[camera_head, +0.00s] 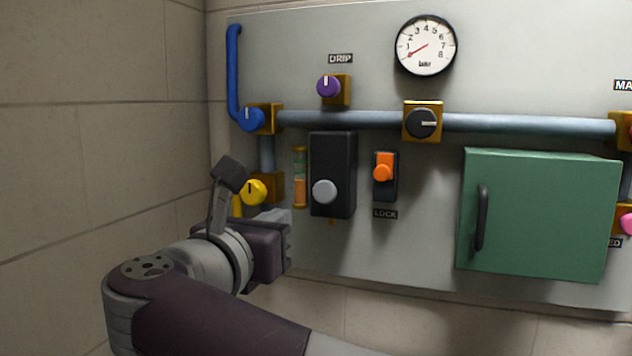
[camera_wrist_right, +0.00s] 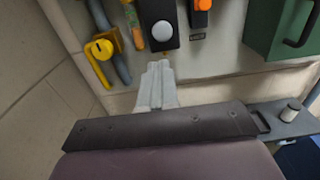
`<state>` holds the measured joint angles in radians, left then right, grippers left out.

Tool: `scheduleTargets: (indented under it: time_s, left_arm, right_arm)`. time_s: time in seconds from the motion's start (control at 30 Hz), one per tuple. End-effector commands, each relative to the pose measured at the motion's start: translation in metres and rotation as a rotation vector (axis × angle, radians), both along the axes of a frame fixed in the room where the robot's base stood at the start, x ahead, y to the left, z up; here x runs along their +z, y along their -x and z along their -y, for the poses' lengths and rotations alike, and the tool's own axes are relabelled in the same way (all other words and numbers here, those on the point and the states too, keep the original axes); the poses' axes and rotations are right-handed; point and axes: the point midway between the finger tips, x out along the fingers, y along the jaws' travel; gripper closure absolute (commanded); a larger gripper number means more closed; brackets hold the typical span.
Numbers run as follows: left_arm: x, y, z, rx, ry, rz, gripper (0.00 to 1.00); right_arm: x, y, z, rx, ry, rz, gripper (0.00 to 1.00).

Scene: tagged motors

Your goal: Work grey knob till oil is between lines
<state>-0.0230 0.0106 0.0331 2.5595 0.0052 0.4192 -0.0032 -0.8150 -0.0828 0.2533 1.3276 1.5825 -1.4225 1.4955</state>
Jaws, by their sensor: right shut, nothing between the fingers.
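The round grey knob (camera_head: 324,191) sits on the lower part of a black box on the wall panel. It also shows in the right wrist view (camera_wrist_right: 162,32). Left of the box is a narrow upright sight tube (camera_head: 300,180), orange in its lower part and greenish above; its lines are too small to make out. My right gripper (camera_head: 284,216) is below and left of the grey knob, apart from it. In the right wrist view its pale fingers (camera_wrist_right: 159,68) are together and empty, pointing toward the black box. My left gripper is not in view.
A yellow knob (camera_head: 254,192) is close to my right gripper, with a blue knob (camera_head: 250,119) above. An orange lock switch (camera_head: 383,172) is right of the box. A green cabinet (camera_head: 540,215) with a dark handle stands out further right. A pipe (camera_head: 350,119) crosses above.

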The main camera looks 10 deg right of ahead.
Motion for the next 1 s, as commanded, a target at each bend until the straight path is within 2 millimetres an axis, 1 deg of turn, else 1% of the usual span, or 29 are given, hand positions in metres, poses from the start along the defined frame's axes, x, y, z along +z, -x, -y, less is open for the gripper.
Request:
scheduleTargets:
  time_s: [0.23,0.37,0.47,0.8,0.9,1.0]
  left_arm:
    - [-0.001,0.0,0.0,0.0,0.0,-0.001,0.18]
    - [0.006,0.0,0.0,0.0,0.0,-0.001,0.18]
    - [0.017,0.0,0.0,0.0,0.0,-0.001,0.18]
    - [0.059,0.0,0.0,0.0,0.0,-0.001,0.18]
    - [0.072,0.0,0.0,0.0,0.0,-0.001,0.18]
    - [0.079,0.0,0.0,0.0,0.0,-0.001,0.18]
  right_arm:
    - [-0.002,0.0,0.0,0.0,0.0,0.001,1.0]
    - [0.001,-0.008,0.006,-0.002,0.0,0.001,1.0]
    - [0.004,-0.021,0.017,-0.005,0.0,0.0,1.0]
    - [0.005,-0.082,0.059,-0.004,0.0,-0.001,1.0]
    - [0.005,-0.096,0.068,-0.003,0.002,-0.001,1.0]
    - [0.003,-0.107,0.074,-0.002,0.002,-0.001,1.0]
